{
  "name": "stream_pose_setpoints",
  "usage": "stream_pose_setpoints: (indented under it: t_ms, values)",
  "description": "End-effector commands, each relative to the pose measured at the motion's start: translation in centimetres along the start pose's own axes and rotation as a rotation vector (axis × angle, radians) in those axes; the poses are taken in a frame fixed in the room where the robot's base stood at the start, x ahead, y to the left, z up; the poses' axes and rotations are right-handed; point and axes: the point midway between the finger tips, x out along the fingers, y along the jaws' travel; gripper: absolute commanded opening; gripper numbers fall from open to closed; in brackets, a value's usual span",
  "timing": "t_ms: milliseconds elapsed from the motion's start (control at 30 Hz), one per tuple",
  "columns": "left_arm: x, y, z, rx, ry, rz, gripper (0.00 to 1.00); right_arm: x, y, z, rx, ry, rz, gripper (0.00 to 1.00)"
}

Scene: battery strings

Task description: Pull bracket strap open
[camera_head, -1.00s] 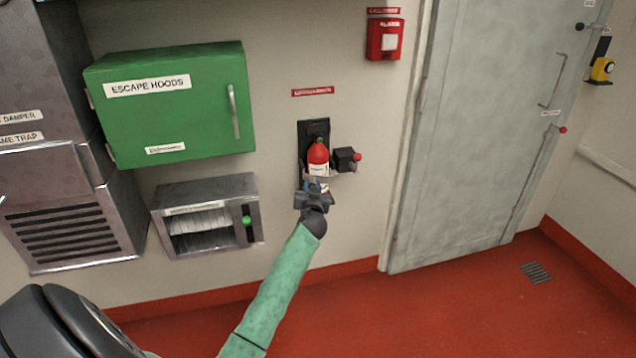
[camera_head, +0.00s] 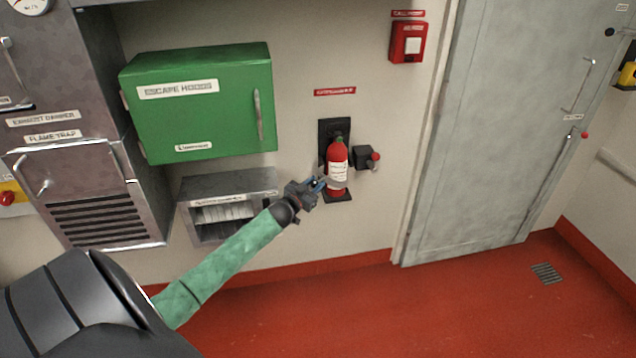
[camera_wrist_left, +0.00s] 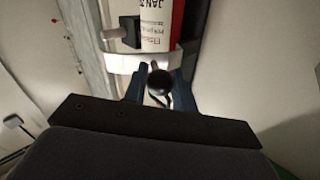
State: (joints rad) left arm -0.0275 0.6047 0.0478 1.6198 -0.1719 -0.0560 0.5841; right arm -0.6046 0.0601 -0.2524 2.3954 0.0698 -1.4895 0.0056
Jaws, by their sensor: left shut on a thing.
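A red fire extinguisher (camera_head: 337,160) with a white label stands upright in a black wall bracket (camera_head: 328,130). In the left wrist view a pale strap (camera_wrist_left: 125,63) crosses the lower part of the extinguisher (camera_wrist_left: 163,20). My left gripper (camera_head: 319,184) is at the lower left side of the extinguisher. In the left wrist view its blue fingers (camera_wrist_left: 160,88) are shut around a dark rounded knob (camera_wrist_left: 157,81) at the strap. The fingers and knob hide part of the strap; I cannot tell whether its end is free. My right gripper is not in view.
A green escape-hood cabinet (camera_head: 205,115) and an open metal box (camera_head: 222,185) are to the left. A grey door (camera_head: 490,120) is on the right. The red floor is clear.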

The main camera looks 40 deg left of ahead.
Motion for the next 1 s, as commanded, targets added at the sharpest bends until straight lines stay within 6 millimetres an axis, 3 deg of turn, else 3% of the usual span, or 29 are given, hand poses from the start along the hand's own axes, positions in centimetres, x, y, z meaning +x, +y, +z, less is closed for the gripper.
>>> stream_pose_setpoints:
  t_ms: [300,867,900,967,1000]
  values:
    - [-0.13,-0.83,0.03,0.001,0.014,0.070,0.00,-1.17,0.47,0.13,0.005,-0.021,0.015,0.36]
    - [-0.13,-0.93,0.09,0.001,0.017,0.083,0.00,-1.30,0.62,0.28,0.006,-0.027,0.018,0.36]
    - [-0.13,-0.93,0.08,0.001,0.017,0.083,0.35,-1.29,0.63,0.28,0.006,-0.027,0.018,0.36]
    - [-0.13,-0.92,0.08,0.001,0.017,0.083,0.46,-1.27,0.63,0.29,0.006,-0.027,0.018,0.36]
    - [-0.14,-0.91,0.10,0.001,0.017,0.083,0.47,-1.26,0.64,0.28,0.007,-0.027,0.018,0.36]
